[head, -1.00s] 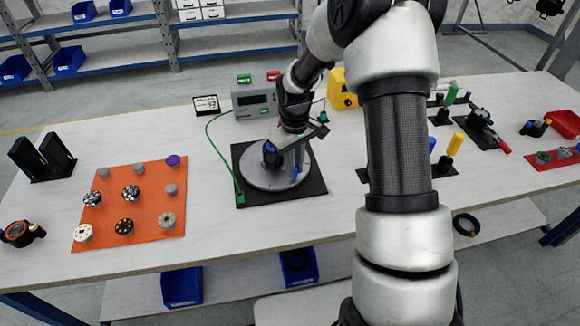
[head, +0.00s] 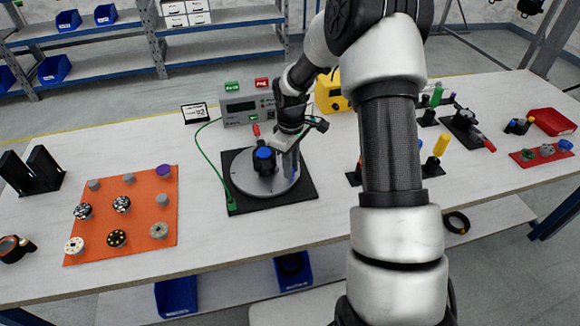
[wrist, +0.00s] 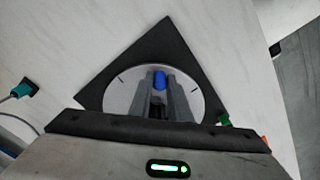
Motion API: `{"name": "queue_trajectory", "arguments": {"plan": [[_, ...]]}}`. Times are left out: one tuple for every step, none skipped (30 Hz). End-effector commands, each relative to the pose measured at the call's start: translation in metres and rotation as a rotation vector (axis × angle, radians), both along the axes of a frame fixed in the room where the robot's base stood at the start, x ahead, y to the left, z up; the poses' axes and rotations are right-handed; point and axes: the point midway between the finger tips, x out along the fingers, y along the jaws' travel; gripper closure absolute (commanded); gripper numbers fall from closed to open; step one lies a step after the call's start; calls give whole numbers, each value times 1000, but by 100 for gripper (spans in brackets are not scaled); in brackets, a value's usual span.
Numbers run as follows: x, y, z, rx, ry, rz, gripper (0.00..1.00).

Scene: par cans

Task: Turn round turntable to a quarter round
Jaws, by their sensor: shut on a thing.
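The turntable is a round grey disc (head: 246,182) on a square black base (head: 238,207), near the middle of the bench. A black fixture with a blue top (head: 264,154) and a red-tipped part (head: 256,130) stands on the disc. My gripper (head: 290,168) reaches down over the disc's right side, beside the fixture. In the wrist view the disc (wrist: 205,100) lies below my two grey fingers (wrist: 161,92), with a blue part (wrist: 160,79) showing between their tips. The fingers are shut on a part at the turntable; they largely hide it.
An orange mat (head: 140,210) with several small parts lies left. A yellow case (head: 330,92) and tool stands are right. Bare bench lies in front.

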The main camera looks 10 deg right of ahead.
Motion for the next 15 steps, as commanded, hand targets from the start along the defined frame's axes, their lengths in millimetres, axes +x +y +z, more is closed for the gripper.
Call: {"name": "queue_trajectory", "arguments": {"plan": [[1,-1,1,-1,-4,1,100],[1,-1,1,-1,-4,2,100],[1,-1,1,-1,-4,2,100],[2,-1,1,-1,-4,3,100],[2,-1,1,-1,-4,3,100],[2,-1,1,-1,-4,3,100],[2,-1,1,-1,-4,3,100],[1,0,1,-1,-4,3,100],[2,-1,1,0,-4,3,100],[2,0,1,0,-4,3,100],[2,0,1,0,-4,3,100],[2,0,1,0,-4,3,100],[2,0,1,0,-4,3,80],[2,0,1,0,-4,3,75],[1,0,1,-1,-4,3,68]]}}
